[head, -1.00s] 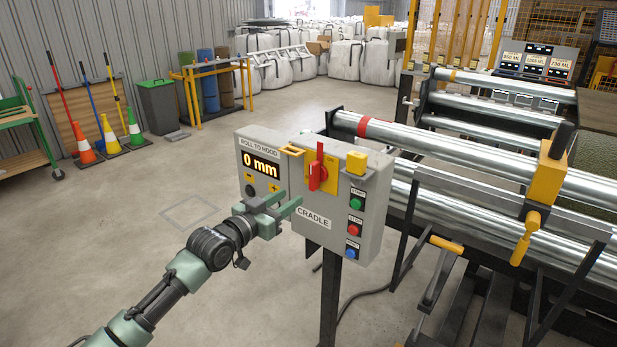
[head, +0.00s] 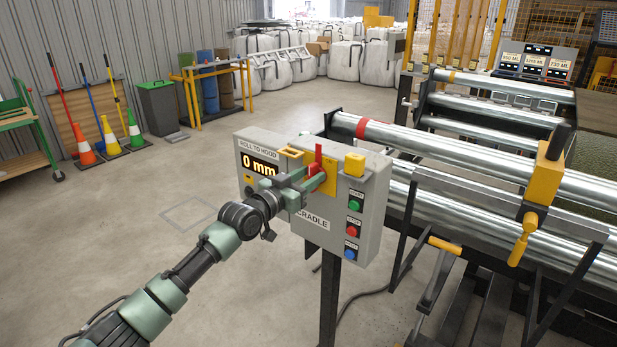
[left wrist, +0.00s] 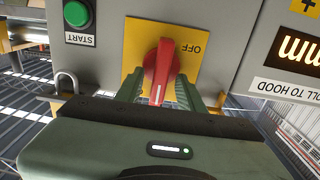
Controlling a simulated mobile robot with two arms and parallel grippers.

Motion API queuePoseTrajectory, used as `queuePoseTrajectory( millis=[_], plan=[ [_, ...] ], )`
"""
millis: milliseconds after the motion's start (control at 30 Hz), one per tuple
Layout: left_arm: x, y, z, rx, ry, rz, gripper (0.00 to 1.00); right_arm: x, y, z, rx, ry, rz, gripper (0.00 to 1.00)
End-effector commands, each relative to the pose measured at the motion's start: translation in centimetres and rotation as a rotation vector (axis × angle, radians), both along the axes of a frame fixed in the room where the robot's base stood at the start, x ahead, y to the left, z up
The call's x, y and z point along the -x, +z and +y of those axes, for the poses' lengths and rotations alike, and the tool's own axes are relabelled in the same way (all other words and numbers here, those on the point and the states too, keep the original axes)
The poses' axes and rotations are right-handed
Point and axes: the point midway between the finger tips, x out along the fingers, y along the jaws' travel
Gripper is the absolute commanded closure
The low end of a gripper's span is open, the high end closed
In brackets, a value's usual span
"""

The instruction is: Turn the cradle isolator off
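The cradle isolator is a red rotary handle (head: 318,156) on a yellow plate (head: 329,184), on the front of the grey CRADLE control box (head: 370,205). In the left wrist view the handle (left wrist: 160,68) stands upright in the picture, and the upside-down word OFF shows on the plate (left wrist: 207,35) to its right. My left gripper (head: 308,178) is at the isolator, its green fingers one on each side of the handle. In the left wrist view the gripper (left wrist: 160,92) looks open, with small gaps beside the handle; contact is unclear. My right gripper is not in view.
A green START button (head: 355,205), a red button (head: 352,230) and a blue button (head: 351,253) are on the box's right side.

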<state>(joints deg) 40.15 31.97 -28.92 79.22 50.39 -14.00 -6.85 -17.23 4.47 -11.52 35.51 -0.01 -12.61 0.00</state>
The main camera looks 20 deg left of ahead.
Motion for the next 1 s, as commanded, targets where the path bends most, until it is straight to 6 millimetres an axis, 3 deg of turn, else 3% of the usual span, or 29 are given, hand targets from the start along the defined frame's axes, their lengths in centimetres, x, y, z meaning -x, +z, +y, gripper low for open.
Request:
queuePoseTrajectory(
  millis=[33, 167, 200, 633, 1000],
  plan=[
    [0.01, -0.01, -0.01, 0.000, 0.000, 0.000, 0.62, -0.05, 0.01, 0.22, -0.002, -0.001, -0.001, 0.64],
    [0.03, -0.03, 0.01, 0.000, 0.000, 0.000, 0.98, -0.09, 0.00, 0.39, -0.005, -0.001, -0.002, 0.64],
    [0.03, -0.03, 0.01, 0.000, 0.000, 0.000, 1.00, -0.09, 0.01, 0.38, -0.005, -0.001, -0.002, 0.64],
    [0.02, -0.11, 0.06, 0.060, 0.000, 0.024, 1.00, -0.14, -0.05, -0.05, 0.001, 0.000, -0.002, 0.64],
    [-0.09, -0.24, 0.37, 0.328, 0.000, 0.121, 1.00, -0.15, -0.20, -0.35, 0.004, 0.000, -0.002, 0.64]
  ],
)
